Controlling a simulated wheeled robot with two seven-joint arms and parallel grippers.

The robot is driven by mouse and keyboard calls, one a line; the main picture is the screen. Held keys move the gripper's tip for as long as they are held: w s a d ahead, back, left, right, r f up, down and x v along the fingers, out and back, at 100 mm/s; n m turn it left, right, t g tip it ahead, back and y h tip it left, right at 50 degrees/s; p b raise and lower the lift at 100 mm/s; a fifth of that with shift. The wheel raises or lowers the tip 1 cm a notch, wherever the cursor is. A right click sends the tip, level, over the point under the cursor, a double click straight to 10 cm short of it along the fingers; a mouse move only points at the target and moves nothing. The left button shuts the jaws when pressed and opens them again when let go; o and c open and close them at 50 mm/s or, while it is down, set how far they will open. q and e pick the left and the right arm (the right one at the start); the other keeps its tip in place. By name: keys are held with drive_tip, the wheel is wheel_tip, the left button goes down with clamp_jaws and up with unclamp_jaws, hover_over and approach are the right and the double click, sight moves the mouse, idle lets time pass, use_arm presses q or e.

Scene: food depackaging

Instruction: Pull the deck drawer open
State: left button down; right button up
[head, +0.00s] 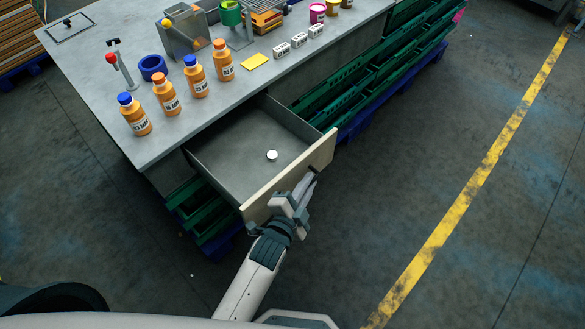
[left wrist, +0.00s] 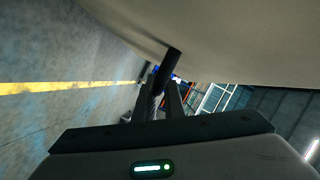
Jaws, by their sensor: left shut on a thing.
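The deck drawer (head: 232,160) stands pulled out of the grey bench, with its pale front panel (head: 262,193) facing me. A small white round object (head: 271,155) lies on the drawer floor. My left gripper (head: 300,190) is at the outer side of the front panel, near its middle. In the left wrist view its fingers (left wrist: 163,100) are closed around a dark bar handle (left wrist: 172,62) on the pale panel. The handle is mostly hidden by the gripper in the head view. My right gripper is not in view.
Green crates (head: 340,90) sit below the bench on blue pallets. The floor (head: 420,140) to the right is clear, with a yellow line (head: 480,170).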

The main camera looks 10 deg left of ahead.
use_arm(q)
drive_tip(key=shift+s+d, duration=0.55)
drive_tip(key=shift+d, duration=0.15)
drive_tip(key=c, duration=2.1)
unclamp_jaws()
drive_tip(key=shift+s, duration=0.1)
drive_tip(key=shift+b+v, duration=1.75)
drive_tip(key=shift+v, duration=6.9)
